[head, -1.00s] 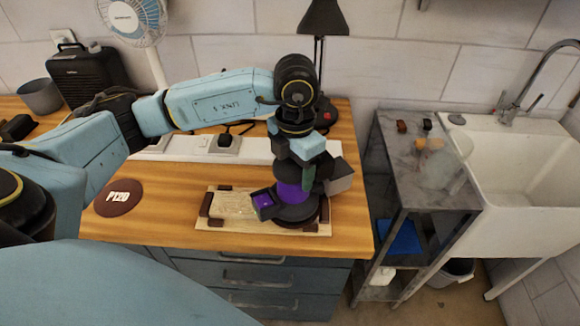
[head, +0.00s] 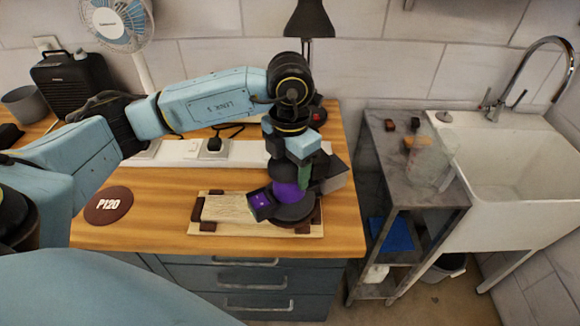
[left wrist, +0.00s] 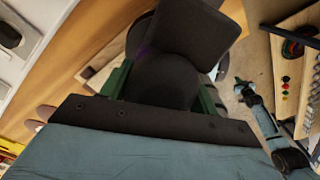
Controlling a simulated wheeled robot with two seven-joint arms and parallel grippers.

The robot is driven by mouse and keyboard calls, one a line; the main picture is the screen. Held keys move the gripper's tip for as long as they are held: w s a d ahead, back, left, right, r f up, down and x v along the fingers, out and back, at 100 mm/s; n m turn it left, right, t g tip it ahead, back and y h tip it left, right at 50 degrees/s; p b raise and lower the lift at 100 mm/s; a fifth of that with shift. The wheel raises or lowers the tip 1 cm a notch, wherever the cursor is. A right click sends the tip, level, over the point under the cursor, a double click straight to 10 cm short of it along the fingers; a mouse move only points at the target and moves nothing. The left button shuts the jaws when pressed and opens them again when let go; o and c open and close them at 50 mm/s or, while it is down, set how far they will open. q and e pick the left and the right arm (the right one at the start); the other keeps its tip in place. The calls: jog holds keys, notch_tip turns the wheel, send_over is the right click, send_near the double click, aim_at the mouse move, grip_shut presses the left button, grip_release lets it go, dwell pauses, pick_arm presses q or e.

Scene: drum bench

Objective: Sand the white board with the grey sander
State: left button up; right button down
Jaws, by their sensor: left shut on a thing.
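The white board (head: 232,207) is a pale, grained panel lying on a light wooden base on the bench, between dark brown blocks. The sander (head: 287,192) is dark grey with a purple band and a round pad (head: 296,211). It sits over the board's right part and hides it; I cannot tell whether the pad touches. My left gripper (head: 290,173) is shut on the sander's upper body from above. In the left wrist view the sander's dark body (left wrist: 165,75) fills the space between the green fingers. A blue arm, seemingly my right (left wrist: 262,118), shows there; its jaws are too small to read.
A brown P120 disc (head: 108,205) lies left of the board. A white power strip (head: 180,153) runs behind, with a black lamp (head: 310,25) and a fan (head: 115,15) at the back. A grey metal stand (head: 395,165) and sink (head: 505,165) are at right.

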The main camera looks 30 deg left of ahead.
pick_arm(q)
jog(key=shift+r+p, duration=1.45)
jog(key=shift+r, duration=1.3)
